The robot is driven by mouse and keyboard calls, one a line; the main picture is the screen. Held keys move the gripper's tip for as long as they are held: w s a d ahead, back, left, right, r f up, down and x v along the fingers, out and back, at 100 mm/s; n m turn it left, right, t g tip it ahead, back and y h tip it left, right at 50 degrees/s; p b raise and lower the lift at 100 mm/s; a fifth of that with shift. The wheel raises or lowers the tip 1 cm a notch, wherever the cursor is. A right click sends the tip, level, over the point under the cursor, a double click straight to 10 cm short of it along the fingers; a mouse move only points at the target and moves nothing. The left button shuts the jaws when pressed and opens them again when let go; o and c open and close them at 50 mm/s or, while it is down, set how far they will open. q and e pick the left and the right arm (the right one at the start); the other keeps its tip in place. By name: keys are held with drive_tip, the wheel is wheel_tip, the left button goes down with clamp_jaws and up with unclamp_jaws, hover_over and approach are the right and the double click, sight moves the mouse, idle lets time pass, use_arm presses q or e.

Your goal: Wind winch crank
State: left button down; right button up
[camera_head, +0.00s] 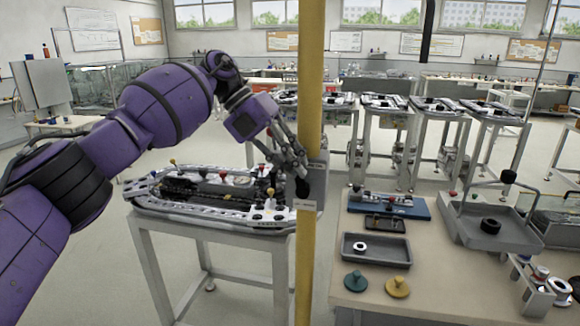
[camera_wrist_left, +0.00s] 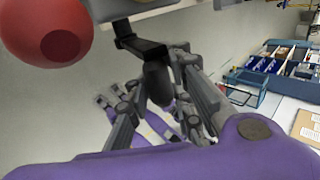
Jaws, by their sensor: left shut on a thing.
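My left gripper (camera_head: 294,166) comes in from the left at the yellow post and is shut on the crank handle (camera_head: 303,188). The handle is a dark knob beside a grey winch housing (camera_head: 320,180) on the post. In the left wrist view the handle (camera_wrist_left: 156,84) is a dark grey grip hanging from a black crank arm (camera_wrist_left: 141,42), between the fingers of my left gripper (camera_wrist_left: 160,100). My right gripper is in neither view.
The yellow post (camera_head: 309,90) stands upright in front of me. A track table (camera_head: 150,210) with levers is left of it. A workbench (camera_head: 440,275) with trays (camera_head: 378,256) is to the right. A red ball (camera_wrist_left: 48,30) is close in the wrist view.

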use_arm(q)
drive_tip(key=shift+d+r, duration=0.2)
drive_tip(key=shift+r, duration=0.4)
drive_tip(key=c, duration=1.8)
unclamp_jaws()
drive_tip(key=shift+o, duration=1.1)
drive_tip(key=shift+f, duration=0.25)
drive_tip(key=v, duration=1.2)
